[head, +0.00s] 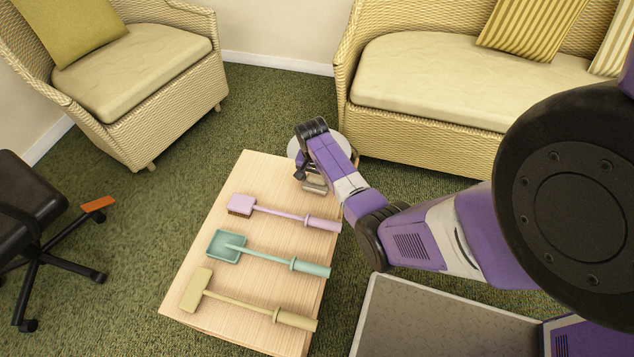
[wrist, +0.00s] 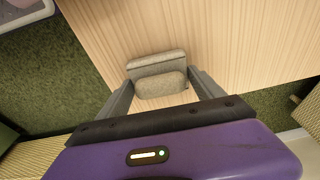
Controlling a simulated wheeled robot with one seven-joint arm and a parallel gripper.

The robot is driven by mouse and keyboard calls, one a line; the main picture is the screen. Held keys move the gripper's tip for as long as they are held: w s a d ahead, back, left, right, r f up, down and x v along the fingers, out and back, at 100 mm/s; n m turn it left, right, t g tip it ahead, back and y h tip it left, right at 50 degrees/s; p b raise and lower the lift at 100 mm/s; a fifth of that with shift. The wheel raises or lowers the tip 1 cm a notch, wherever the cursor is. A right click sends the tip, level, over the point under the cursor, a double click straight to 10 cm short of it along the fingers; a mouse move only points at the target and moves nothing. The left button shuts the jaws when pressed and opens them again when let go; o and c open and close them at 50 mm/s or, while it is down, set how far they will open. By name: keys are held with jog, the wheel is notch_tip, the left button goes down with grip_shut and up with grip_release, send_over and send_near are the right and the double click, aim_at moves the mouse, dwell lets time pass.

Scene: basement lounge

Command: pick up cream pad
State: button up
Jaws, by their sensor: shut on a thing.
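The cream pad (wrist: 160,86) is a small rounded grey-beige block between the two fingers of my gripper (wrist: 163,88) in the wrist view. My gripper is shut on it. A second flat piece of similar colour (wrist: 155,62) shows right beside it; I cannot tell whether it is part of the same pad. In the head view my gripper (head: 313,178) points down over the far right end of the light wooden table (head: 270,176). There the pad is mostly hidden by the gripper, and I cannot tell whether it touches the table top.
A pink brush (head: 242,205), a teal scoop (head: 227,246) and an olive-yellow scraper tool (head: 197,290) lie across the table. A wicker sofa (head: 430,120) and armchair (head: 150,90) stand behind. A black office chair (head: 35,240) is at left. Carpet between is clear.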

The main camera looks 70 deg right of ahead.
aim_at(317, 176)
jog(key=shift+r, duration=0.1)
notch_tip(317, 176, up, 20)
jog(key=p, duration=0.5)
